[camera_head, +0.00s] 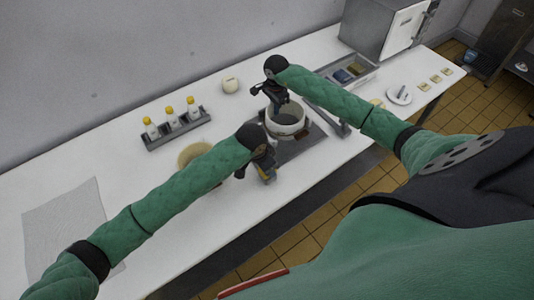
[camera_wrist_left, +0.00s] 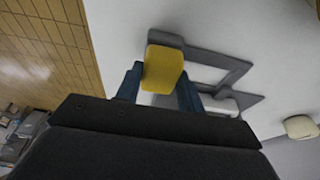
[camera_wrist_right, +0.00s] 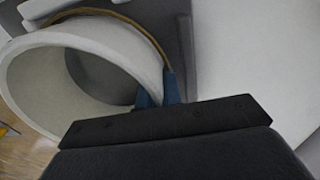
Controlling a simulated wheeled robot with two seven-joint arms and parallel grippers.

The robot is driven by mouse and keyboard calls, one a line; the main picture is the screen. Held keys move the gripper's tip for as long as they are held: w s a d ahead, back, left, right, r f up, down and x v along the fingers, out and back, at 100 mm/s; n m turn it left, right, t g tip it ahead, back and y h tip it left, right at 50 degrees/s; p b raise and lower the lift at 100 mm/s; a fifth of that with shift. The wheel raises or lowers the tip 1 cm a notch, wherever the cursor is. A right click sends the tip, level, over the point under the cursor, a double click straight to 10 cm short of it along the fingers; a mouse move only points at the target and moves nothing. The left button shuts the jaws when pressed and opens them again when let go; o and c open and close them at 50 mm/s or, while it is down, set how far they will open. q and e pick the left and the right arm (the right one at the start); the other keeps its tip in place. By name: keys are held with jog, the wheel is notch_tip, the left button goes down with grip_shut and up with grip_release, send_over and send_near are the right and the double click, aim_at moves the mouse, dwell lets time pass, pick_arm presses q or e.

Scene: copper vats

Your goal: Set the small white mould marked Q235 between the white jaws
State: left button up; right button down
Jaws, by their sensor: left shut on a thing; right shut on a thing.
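A white round vessel (camera_head: 288,129) stands open-topped at the middle of the counter, on or over a grey plate. My right gripper (camera_head: 281,105) is shut on its rim at the back. The right wrist view shows the white wall (camera_wrist_right: 85,40) running between the blue fingertips. My left gripper (camera_head: 268,176) is just in front of the plate, shut on a small yellow block (camera_wrist_left: 162,69) between its blue fingers. No Q235 mark is readable, and I cannot tell whether the vessel is the mould or the jaws.
A grey rack (camera_head: 177,131) with several yellow-capped bottles and a small cream pot (camera_head: 230,86) stand behind. A grey tray (camera_head: 347,73), a white plate (camera_head: 399,97) and a box-shaped appliance (camera_head: 376,29) are at the right. The left counter is mostly clear.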

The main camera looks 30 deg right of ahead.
pick_arm(q)
jog(key=shift+a+f, duration=0.1)
jog(key=shift+f, duration=0.05)
pick_arm(e)
jog(key=shift+f, duration=0.75)
jog(key=c, duration=1.5)
grip_release()
notch_tip(320, 180, up, 12)
jog(key=shift+f, duration=0.1)
